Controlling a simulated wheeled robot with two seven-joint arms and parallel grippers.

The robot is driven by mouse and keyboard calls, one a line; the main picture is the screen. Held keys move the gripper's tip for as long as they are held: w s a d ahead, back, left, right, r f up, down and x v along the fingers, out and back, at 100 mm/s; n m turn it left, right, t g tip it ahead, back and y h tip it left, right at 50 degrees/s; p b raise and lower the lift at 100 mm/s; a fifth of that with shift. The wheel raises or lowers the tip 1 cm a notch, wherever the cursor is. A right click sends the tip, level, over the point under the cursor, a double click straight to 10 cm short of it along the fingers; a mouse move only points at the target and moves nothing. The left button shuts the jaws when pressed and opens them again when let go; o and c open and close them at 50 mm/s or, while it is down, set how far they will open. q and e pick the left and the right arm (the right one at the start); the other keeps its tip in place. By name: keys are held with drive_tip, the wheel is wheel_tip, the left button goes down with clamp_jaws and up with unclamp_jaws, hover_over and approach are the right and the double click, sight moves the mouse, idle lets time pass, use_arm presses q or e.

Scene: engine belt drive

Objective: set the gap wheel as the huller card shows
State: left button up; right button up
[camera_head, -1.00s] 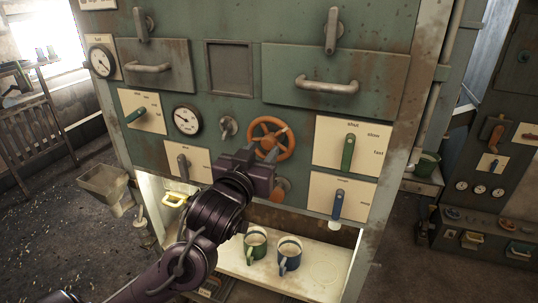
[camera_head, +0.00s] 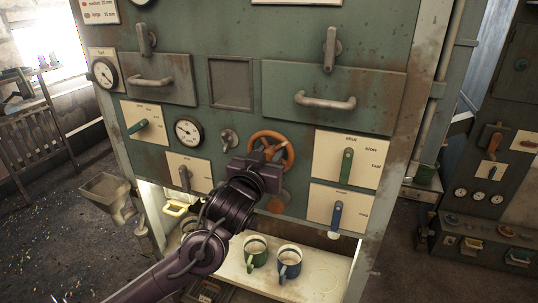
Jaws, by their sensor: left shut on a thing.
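The orange gap wheel (camera_head: 290,150) is mounted on the green machine front, near the middle of the head view. My dark left gripper (camera_head: 267,160) is at the wheel's lower part, shut on it. The gripper hides that part of the rim and the exact grip. A white card (camera_head: 98,11) at the top left is cut off by the picture edge. Its small lines seem to give sizes in mm beside coloured dots; I cannot tell whether it is the huller card. My right gripper is not in view.
A round gauge (camera_head: 188,132) and a small grey knob (camera_head: 229,138) sit left of the wheel. A green lever (camera_head: 346,166) and a blue lever (camera_head: 337,216) are to its right. A green mug (camera_head: 256,254) and a blue mug (camera_head: 289,262) stand on the shelf below.

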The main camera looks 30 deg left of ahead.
use_arm(q)
drive_tip(key=shift+r+n+p, duration=0.1)
drive_tip(key=shift+n+p, duration=0.55)
drive_tip(key=shift+n, duration=0.15)
drive_tip(key=shift+n+p, duration=0.8)
drive_tip(key=shift+n, duration=0.3)
drive_tip(key=shift+n+p, duration=0.55)
drive_tip(key=shift+n, duration=0.65)
drive_tip(key=shift+n+p, duration=0.45)
drive_tip(key=shift+n, duration=0.85)
drive_tip(key=o, duration=0.7)
